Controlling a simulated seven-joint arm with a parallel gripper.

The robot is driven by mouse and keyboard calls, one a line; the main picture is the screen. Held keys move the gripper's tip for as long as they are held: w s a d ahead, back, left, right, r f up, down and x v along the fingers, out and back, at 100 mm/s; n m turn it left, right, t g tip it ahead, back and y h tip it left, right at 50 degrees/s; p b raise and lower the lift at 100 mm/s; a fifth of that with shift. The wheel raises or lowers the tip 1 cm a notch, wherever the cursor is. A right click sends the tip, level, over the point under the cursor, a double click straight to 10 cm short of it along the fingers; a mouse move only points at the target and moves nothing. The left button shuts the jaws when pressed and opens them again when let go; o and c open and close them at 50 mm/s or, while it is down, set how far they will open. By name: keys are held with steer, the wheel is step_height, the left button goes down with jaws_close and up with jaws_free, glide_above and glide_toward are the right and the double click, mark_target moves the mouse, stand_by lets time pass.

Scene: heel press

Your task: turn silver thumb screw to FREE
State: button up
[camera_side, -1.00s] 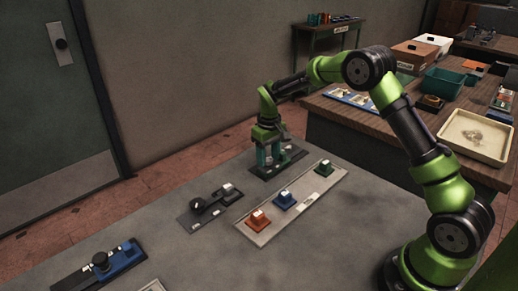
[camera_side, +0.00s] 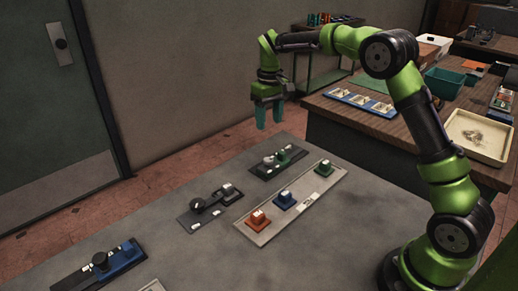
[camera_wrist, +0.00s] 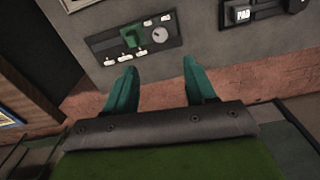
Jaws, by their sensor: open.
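The silver thumb screw (camera_wrist: 160,35) shows in the wrist view as a round, pale disc on a dark plate (camera_wrist: 110,42), beside a green block (camera_wrist: 133,36). In the side view the screw (camera_side: 268,160) is a small pale shape next to the green block on the same dark plate. I cannot read the plate's small white labels or the screw's setting. My gripper (camera_side: 268,116) hangs above and behind the plate with teal fingers pointing down, apart from everything. In the wrist view my gripper (camera_wrist: 160,72) is open and empty.
In front of that plate, a grey strip (camera_side: 262,237) carries red, blue and green blocks. A blue device (camera_side: 122,260) is at lower left. A wooden table (camera_side: 345,117) with trays stands behind right.

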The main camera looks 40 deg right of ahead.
step_height(320, 180, up, 4)
steer(key=shift+f, duration=0.2)
stand_by(0.5)
steer(key=s+a+r+m+t+y, duration=0.1)
steer(key=s+a, duration=0.4)
steer(key=s, duration=0.8)
steer(key=s+a+r+m+t+y, duration=0.1)
steer(key=s+a+r+t, duration=0.2)
steer(key=s, duration=1.1)
steer(key=a+t, duration=0.2)
steer(key=t, duration=0.1)
steer(key=shift+s+m, duration=0.25)
steer(key=shift+m, duration=0.15)
